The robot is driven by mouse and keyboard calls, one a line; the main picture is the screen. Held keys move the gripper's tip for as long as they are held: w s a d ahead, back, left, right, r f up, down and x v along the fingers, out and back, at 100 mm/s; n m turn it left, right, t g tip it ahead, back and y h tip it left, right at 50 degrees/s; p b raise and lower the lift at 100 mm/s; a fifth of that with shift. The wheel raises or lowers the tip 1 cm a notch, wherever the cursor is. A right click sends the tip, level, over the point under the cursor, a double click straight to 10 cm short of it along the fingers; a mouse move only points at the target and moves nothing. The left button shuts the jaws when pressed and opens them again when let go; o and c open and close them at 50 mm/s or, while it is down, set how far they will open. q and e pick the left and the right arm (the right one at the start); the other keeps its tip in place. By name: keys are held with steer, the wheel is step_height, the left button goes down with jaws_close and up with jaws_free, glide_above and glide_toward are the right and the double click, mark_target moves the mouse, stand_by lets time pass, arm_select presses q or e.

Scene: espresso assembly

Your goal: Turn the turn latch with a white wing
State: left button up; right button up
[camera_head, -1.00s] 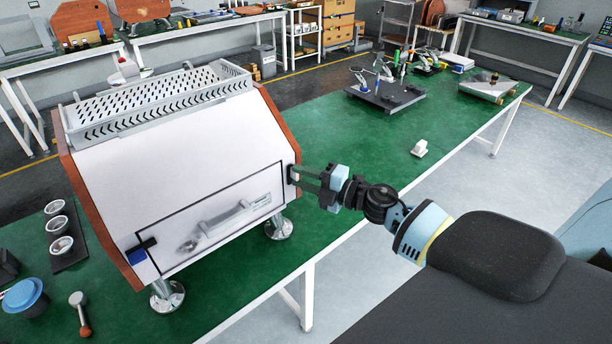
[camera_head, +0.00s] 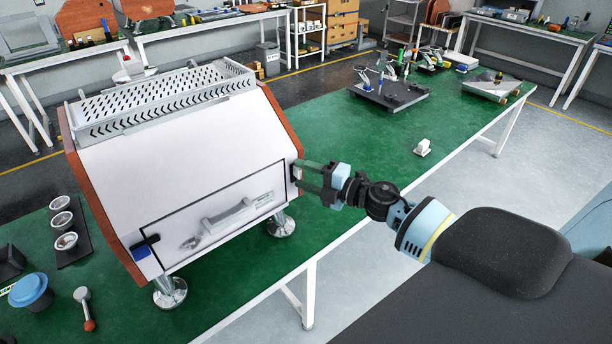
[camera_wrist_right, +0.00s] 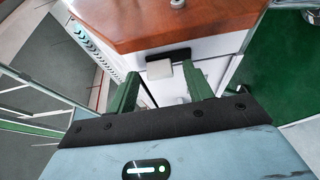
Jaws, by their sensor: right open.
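The espresso machine (camera_head: 190,140) has a white front and wooden side panels. The turn latch with a white wing (camera_wrist_right: 160,69) sits on a dark base at the machine's edge in the right wrist view. It is small and partly hidden by the fingers at the machine's right edge in the head view (camera_head: 297,173). My right gripper (camera_head: 305,175) is open there. In the right wrist view its green fingers (camera_wrist_right: 161,74) lie on either side of the white wing; I cannot tell whether they touch it. A second latch with a blue wing (camera_head: 140,250) is at the front panel's left. My left gripper is out of view.
The front panel (camera_head: 208,222) has a grey handle (camera_head: 228,215). Cups on a dark strip (camera_head: 72,248), a blue-lidded container (camera_head: 31,292) and a wooden-ended tool (camera_head: 86,308) lie left. The green table (camera_head: 350,160) is mostly clear behind my right gripper, around a small white object (camera_head: 422,147).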

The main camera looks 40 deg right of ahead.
steer(key=shift+s, duration=0.1)
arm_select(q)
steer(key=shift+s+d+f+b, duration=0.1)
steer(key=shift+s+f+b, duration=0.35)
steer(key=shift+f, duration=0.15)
arm_select(e)
steer(key=v, duration=0.7)
steer(key=shift+s+d, duration=0.2)
steer(key=shift+s, duration=0.1)
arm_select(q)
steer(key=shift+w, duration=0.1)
